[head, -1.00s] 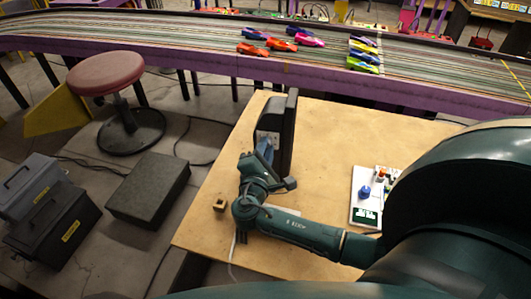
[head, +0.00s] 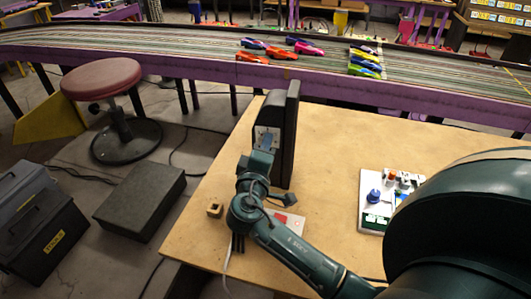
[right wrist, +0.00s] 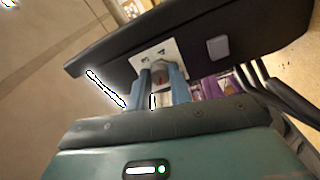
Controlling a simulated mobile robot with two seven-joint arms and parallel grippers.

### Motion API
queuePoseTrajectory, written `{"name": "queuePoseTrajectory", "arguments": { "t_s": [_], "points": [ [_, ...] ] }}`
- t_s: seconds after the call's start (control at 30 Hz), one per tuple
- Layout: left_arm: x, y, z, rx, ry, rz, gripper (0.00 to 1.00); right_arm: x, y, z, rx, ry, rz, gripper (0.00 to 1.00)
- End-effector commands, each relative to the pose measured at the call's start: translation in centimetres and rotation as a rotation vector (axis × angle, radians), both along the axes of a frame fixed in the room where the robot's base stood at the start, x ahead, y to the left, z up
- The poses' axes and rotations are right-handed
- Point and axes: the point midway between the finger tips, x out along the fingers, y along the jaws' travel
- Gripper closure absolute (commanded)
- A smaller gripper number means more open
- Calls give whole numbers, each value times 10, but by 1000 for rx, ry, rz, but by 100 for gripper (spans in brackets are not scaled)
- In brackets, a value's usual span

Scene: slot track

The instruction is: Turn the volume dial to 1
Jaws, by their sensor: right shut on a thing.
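The volume dial (right wrist: 160,72) is a small grey knob with a reddish mark, on a white plate (right wrist: 182,54) on the side of an upright black box (right wrist: 110,55). The numbers around it are too small to read. The black box also shows in the head view (head: 290,140), standing on the wooden table. My right gripper (right wrist: 161,84) has its blue fingers on either side of the dial and is shut on it. In the head view the right gripper (head: 266,146) reaches the box's left face, and the dial is hidden. My left gripper is not in view.
A grey button (right wrist: 218,48) sits beside the plate. A white control board (head: 375,215) with a blue knob lies at the table's right. A small wooden block (head: 214,209) lies near the left edge. A purple-sided slot track (head: 200,70) with several cars runs behind.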

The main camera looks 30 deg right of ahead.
Motion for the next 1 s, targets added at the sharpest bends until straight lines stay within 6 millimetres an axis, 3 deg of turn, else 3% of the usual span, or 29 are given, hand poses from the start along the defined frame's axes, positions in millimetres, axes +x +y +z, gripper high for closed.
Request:
{"name": "queuePoseTrajectory", "arguments": {
  "t_s": [0.63,0.67,0.9,1.0],
  "points": [
    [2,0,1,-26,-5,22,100,0,1,-1,35,-31,2,100],
    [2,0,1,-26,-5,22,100,0,1,-1,35,-31,2,77],
    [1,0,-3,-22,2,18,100,0,0,0,34,-31,0,57],
    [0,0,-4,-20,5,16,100,0,0,0,33,-32,0,57]
  ]
}}
